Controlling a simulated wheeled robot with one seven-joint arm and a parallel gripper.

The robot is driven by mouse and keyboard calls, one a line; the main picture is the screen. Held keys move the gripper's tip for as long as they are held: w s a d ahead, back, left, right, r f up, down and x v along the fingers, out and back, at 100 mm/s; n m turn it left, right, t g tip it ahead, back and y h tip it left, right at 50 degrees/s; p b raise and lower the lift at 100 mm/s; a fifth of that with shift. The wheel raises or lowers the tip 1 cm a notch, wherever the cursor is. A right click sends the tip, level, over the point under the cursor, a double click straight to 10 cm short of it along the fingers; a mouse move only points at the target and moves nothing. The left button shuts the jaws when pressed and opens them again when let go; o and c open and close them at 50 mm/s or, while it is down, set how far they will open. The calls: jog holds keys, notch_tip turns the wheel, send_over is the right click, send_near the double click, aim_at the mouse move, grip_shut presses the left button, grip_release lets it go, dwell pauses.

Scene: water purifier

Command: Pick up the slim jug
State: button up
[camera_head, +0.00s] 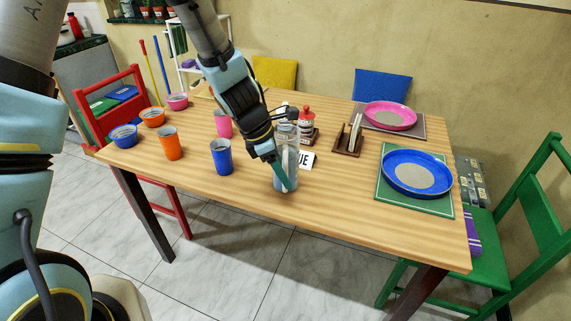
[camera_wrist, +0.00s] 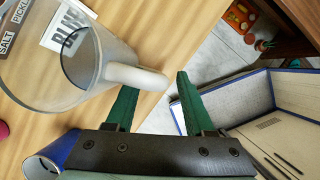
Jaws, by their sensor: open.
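The slim jug (camera_head: 292,167) is clear and greyish and stands upright near the front edge of the wooden table in the head view. In the wrist view the jug (camera_wrist: 35,85) fills the upper left, with its pale handle (camera_wrist: 135,76) pointing right. My gripper (camera_wrist: 155,86) is open, its two green fingers apart and the handle's end close to the gap between their tips. I cannot tell whether the fingers touch it. In the head view my gripper (camera_head: 284,180) overlaps the jug and hides part of it.
A blue cup (camera_head: 221,157) stands left of the jug, with an orange cup (camera_head: 170,145) farther left. A white label card (camera_head: 306,160) and a red-topped bottle (camera_head: 306,118) are behind. The blue plate (camera_head: 417,174) lies right.

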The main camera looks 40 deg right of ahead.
jog(key=shift+d+f, duration=0.25)
jog(key=shift+f, duration=0.35)
jog(key=shift+c, duration=0.2)
grip_shut()
dwell(0.8)
